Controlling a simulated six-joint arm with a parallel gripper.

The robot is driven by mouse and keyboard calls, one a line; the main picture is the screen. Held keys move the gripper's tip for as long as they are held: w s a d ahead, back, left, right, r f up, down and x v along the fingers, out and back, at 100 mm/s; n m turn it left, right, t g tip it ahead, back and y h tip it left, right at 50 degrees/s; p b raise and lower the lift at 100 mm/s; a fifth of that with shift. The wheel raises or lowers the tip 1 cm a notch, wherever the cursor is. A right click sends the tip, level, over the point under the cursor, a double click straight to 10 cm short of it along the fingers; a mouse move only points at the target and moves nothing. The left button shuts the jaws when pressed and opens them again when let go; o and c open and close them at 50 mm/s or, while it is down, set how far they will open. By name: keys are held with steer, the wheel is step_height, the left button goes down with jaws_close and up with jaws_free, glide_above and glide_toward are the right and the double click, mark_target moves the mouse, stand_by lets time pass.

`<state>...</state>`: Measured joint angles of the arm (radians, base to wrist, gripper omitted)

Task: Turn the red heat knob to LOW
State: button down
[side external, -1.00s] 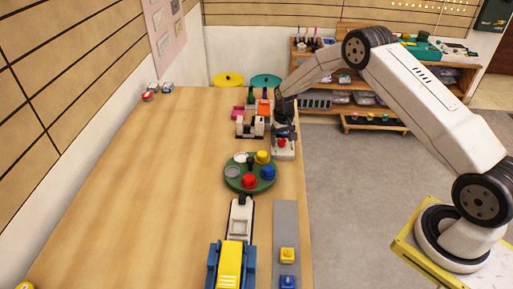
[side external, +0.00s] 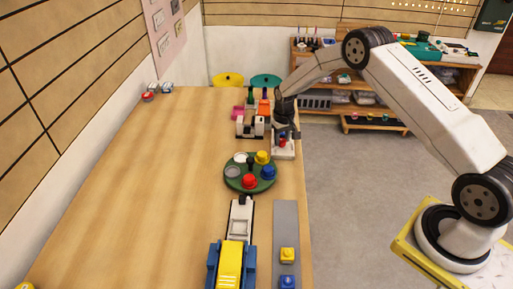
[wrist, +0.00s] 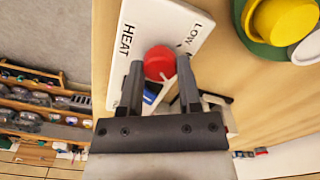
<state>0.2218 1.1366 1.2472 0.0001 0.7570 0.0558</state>
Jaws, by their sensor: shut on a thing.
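The red heat knob (wrist: 159,63) sits on a white panel (wrist: 150,22) marked HEAT and LOW in the wrist view. My gripper (wrist: 160,70) has one finger on each side of the knob and is shut on it. I cannot make out the knob's pointer, so its exact setting is unclear. In the side view my gripper (side external: 283,134) reaches down over the white panel (side external: 284,154) near the table's right edge. The red knob (side external: 282,143) shows only in a small part there.
A green round tray (side external: 236,184) with coloured knob-like pieces stands in front of the panel. A toy-like vehicle (side external: 252,122) stands close on the left. A yellow and blue truck (side external: 231,262) and a grey strip with buttons (side external: 286,220) are nearer.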

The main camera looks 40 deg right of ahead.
steer(key=n, duration=0.8)
steer(key=shift+n, duration=0.3)
steer(key=n, duration=0.4)
steer(key=shift+n, duration=2.1)
steer(key=shift+c, duration=1.4)
jaws_free()
steer(key=shift+r, duration=0.15)
